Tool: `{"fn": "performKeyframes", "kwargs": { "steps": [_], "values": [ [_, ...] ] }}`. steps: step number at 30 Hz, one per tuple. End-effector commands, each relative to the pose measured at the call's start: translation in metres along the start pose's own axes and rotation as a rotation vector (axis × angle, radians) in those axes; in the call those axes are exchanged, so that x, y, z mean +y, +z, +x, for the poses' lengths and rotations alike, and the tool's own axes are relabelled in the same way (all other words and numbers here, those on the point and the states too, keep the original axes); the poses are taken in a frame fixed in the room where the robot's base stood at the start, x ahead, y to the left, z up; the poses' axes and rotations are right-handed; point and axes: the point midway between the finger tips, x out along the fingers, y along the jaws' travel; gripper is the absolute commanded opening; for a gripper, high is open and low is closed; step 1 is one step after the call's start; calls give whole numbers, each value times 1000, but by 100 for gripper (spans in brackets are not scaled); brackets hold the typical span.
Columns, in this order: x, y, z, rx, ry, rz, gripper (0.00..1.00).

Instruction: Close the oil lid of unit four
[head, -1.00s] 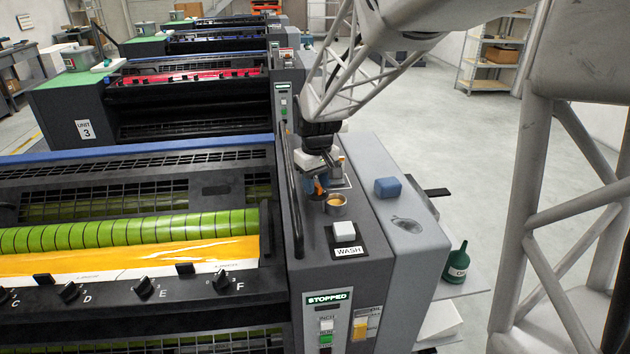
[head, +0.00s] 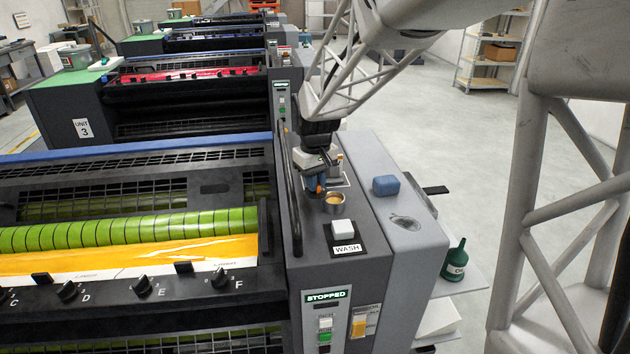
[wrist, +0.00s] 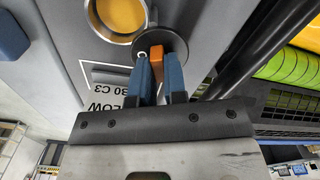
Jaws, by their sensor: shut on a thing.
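The oil filler cup (head: 335,203) is uncovered on top of the near unit's grey side housing, with amber oil inside; the wrist view shows its round mouth (wrist: 118,15) too. Beside it, in the wrist view, is a dark round lid (wrist: 147,40) with an orange tab (wrist: 156,56). The lid lies next to the mouth, not over it. My gripper (wrist: 160,62) has its blue fingers shut on the orange tab. In the head view my gripper (head: 318,188) is just left of and behind the cup, and the lid is mostly hidden there.
A WASH button (head: 342,229) sits in front of the cup. A blue block (head: 386,186) lies to the right. A black rail (head: 291,195) runs along the left. A green oil can (head: 455,262) stands on a low side shelf. Unit 3 (head: 83,128) is behind.

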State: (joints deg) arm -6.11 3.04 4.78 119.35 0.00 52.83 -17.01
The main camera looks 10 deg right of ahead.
Motion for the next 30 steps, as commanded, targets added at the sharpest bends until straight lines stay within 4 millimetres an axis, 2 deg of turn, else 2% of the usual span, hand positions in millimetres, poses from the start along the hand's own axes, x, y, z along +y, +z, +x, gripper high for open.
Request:
{"fn": "performKeyframes", "kwargs": {
  "steps": [11,30],
  "values": [
    [7,1,-1,1,0,203,0],
    [24,10,-1,3,0,799,0]
  ]
}}
